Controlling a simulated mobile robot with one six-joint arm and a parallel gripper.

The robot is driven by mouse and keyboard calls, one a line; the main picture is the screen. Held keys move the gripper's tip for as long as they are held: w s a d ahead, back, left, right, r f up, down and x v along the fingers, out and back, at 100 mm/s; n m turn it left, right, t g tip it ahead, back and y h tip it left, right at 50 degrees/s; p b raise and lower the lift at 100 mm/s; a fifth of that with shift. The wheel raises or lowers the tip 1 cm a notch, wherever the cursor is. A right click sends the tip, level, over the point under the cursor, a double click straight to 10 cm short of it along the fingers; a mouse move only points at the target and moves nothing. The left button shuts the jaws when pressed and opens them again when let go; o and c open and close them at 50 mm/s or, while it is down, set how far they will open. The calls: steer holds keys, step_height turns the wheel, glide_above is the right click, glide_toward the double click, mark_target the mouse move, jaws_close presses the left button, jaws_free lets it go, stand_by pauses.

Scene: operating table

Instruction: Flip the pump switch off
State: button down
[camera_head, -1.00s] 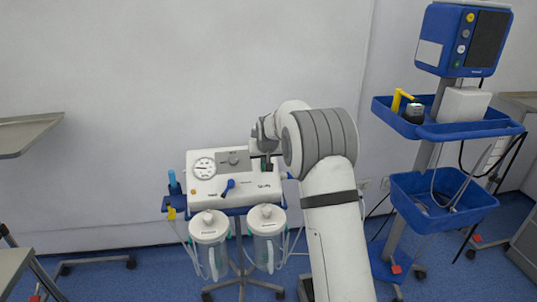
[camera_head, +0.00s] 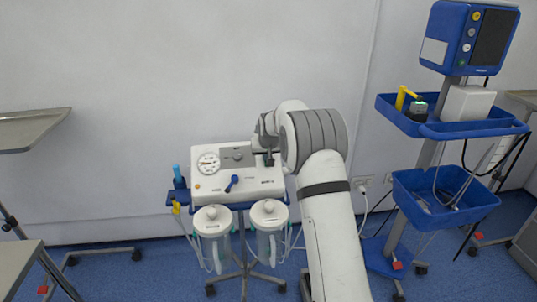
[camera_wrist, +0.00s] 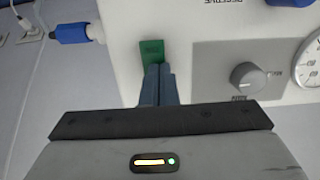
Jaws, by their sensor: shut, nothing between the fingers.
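The suction pump (camera_head: 209,187) is a white box with a gauge, a knob and a blue lever on its front. In the wrist view its white panel (camera_wrist: 215,22) fills the upper part, with a green switch (camera_wrist: 152,48) on it. My gripper (camera_wrist: 158,70) is shut and empty. Its fingertips are at the lower edge of the green switch and overlap it in the picture; I cannot tell whether they touch. In the head view my gripper (camera_head: 268,160) is at the right part of the pump's panel, and the switch is hidden behind it.
A grey knob (camera_wrist: 248,78) and the gauge (camera_wrist: 311,62) are right of my fingers. A blue hose connector (camera_wrist: 73,33) sticks out at the pump's side. Two canisters (camera_head: 213,243) hang below the pump. A blue equipment cart (camera_head: 470,130) stands to the right.

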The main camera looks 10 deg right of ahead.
steer(key=shift+s+d+f, duration=0.1)
steer(key=shift+s, duration=0.05)
steer(key=shift+s+f+b, duration=0.2)
steer(key=shift+s+b, duration=0.45)
steer(key=shift+r, duration=0.15)
steer(key=w+r+p+v, duration=0.1)
steer(key=p+v, duration=0.1)
steer(key=v, duration=1.1)
steer(key=shift+w+r, duration=0.2)
steer(key=shift+r, duration=0.1)
